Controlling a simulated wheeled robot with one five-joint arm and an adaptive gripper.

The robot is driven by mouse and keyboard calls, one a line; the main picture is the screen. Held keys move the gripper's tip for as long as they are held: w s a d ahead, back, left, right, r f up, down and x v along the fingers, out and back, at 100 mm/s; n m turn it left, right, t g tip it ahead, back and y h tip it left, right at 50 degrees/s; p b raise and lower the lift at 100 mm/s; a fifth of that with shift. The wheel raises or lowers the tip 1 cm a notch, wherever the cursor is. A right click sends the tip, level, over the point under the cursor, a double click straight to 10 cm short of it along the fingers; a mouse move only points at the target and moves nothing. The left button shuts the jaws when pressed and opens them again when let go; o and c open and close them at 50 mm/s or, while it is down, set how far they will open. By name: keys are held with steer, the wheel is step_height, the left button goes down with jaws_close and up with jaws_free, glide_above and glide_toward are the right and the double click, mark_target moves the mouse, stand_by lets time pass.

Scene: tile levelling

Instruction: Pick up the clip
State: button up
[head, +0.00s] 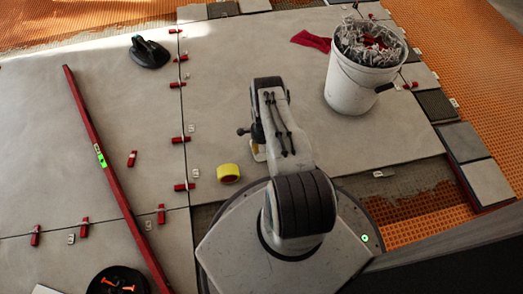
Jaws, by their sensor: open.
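Several small pale clips lie loose on the grey tiles. One clip (194,172) lies just right of the long tile joint, left of my arm. Another clip (192,128) lies farther up that joint, and one (71,239) is at the lower left. A further clip (383,173) lies near the tile edge at the right. My arm reaches away from my base and folds down at its far end. My gripper is hidden behind the arm, so I cannot see its fingers. A small pale piece shows beside the arm, too covered to identify.
Several red wedges (185,187) sit along the joints. A yellow tape roll (228,173) is close left of my arm. A white bucket (350,88) of scraps stands right. A long red level (100,155), a black suction cup (149,52) and a black bowl (117,284) are left.

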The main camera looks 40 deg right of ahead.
steer(key=shift+f, duration=0.15)
steer(key=shift+c, duration=0.3)
jaws_close()
